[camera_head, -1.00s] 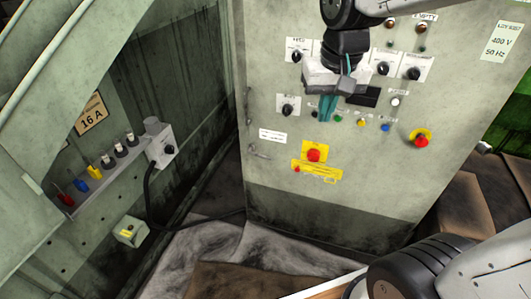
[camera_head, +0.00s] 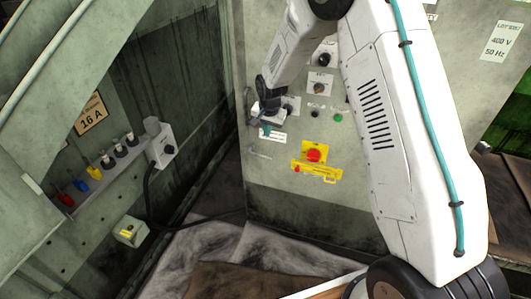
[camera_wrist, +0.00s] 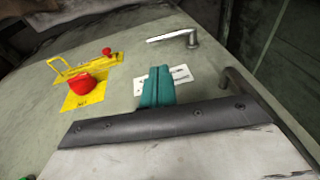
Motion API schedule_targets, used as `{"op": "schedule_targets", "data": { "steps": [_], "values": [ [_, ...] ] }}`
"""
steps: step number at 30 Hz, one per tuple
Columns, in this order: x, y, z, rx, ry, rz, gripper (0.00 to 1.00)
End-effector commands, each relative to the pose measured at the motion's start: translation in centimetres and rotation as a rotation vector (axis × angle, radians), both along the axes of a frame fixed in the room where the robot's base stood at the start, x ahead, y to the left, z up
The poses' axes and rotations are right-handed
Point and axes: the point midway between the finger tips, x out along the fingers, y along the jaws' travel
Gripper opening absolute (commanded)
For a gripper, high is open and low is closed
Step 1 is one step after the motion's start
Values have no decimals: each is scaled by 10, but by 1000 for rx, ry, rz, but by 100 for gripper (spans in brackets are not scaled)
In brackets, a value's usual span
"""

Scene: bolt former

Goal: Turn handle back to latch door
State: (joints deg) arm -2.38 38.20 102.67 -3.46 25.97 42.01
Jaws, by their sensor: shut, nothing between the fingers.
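The handle is a small silver lever (camera_head: 260,153) low on the left edge of the grey cabinet door (camera_head: 290,195). It lies about level, its pivot at the left and its arm pointing right. In the wrist view the lever (camera_wrist: 172,37) shows beyond my fingertips. My gripper (camera_head: 266,132) is shut and empty, its teal fingers in front of a white label just above the handle. In the wrist view the fingers (camera_wrist: 158,86) cover part of that label and are apart from the lever. The door appears flush with the cabinet front.
A red button on a yellow plate with a yellow hasp (camera_head: 315,157) is right of the handle. A bar (camera_wrist: 252,98) stands out near the door edge. A side wall with a switch box (camera_head: 163,144) is at the left. My arm hides many panel controls.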

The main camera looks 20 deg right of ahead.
Motion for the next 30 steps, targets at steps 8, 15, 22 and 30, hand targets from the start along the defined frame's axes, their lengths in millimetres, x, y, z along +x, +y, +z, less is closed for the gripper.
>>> {"op": "schedule_targets", "data": {
  "steps": [8,15,22,30],
  "values": [
    [0,0,0,0,0,-1,0],
    [3,-1,-17,0,3,0,0],
    [13,-1,-63,0,5,0,0],
    [26,-2,-113,0,2,0,0]
  ]
}}
